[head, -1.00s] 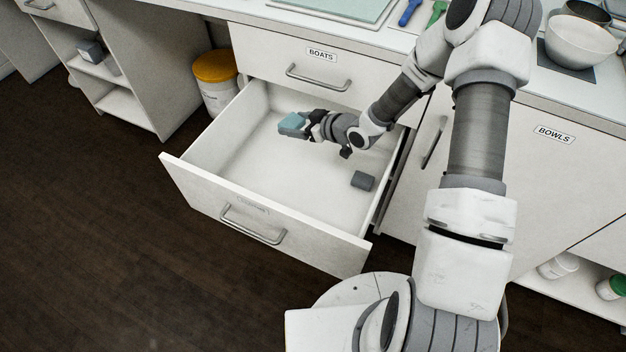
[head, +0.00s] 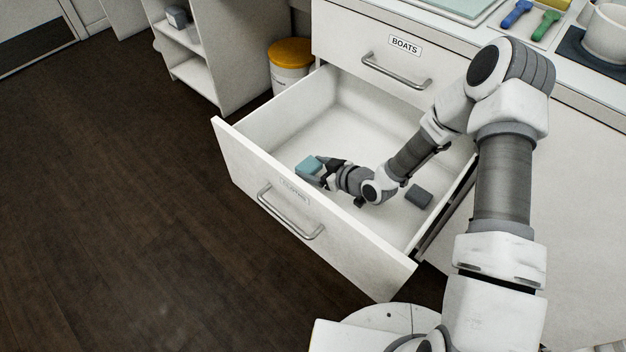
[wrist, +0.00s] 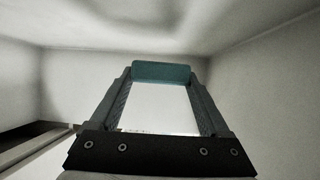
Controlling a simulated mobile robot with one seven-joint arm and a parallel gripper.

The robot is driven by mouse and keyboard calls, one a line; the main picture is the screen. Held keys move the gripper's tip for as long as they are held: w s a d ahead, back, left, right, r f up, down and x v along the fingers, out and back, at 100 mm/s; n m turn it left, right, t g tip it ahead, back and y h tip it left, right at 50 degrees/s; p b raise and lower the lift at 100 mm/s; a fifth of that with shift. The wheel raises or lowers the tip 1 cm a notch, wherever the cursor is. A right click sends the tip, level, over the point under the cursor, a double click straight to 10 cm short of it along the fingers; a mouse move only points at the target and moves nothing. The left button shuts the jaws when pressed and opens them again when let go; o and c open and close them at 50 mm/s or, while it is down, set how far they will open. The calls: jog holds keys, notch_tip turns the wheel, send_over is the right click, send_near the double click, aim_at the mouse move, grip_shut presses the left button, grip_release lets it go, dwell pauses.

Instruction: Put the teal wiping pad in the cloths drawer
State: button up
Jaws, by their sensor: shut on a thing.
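The teal wiping pad (head: 309,166) is held between the fingertips of my gripper (head: 325,174). In the wrist view the pad (wrist: 162,73) spans the gap between the two fingers of my gripper (wrist: 161,84). The open lower drawer (head: 290,221) has a label on its front that is too faint to read surely. My gripper and the pad are over the drawer's inside, near its front panel. I cannot tell whether the pad touches the drawer floor. A dark grey block (head: 418,196) lies on the drawer floor, right of my gripper.
The shut BOATS drawer (head: 370,66) is above the open one. A white tub with a yellow lid (head: 290,56) stands behind the drawer's left side. Blue and green scoops (head: 516,14) lie on the counter. The drawer floor behind my gripper is clear.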

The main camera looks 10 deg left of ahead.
jog(key=shift+a+f+b, duration=0.1)
jog(key=shift+f+b, duration=0.85)
jog(key=shift+f, duration=1.1)
jog(key=shift+f, duration=0.15)
jog(key=o, duration=1.2)
jog(key=shift+c, duration=0.2)
jog(key=p+v, duration=0.2)
jog(key=v, duration=0.4)
jog(key=shift+r, duration=0.3)
jog(key=shift+s+d+r+p, duration=0.25)
jog(key=shift+s+d+p, duration=0.15)
jog(key=shift+d, duration=0.15)
